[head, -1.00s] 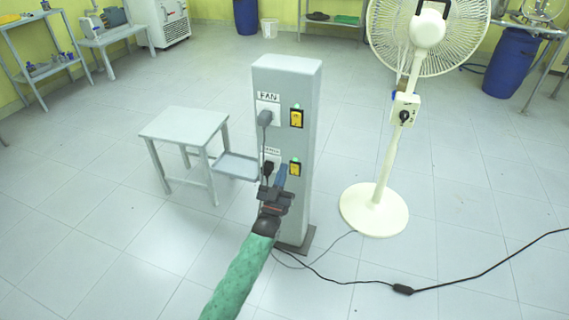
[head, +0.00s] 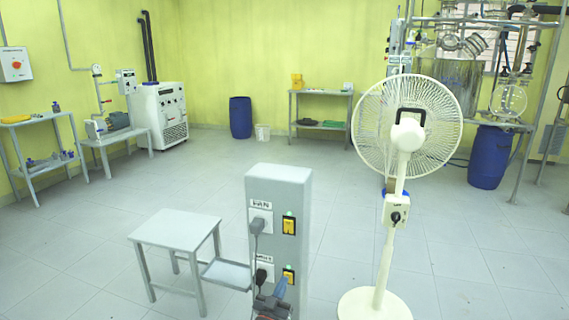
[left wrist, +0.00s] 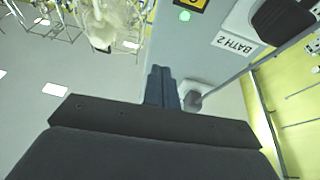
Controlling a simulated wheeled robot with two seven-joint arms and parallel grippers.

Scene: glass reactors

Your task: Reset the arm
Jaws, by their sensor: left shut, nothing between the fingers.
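My left gripper (head: 277,296) is at the bottom of the head view, in front of the lower part of the grey power pillar (head: 279,186). In the left wrist view its two fingers (left wrist: 162,88) are together with nothing between them. Yellow switches (head: 289,226) with green lights sit beside the sockets. In the left wrist view the label BATH 2 (left wrist: 243,27) shows on the pillar, close to the fingers. My right gripper is not in view.
A white standing fan (head: 404,140) is right of the pillar. A small grey table (head: 176,229) and a low tray (head: 227,273) are to the left. Blue barrels (head: 241,117), shelves, a white chiller (head: 160,115) and glass reactors stand at the back. The middle floor is open.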

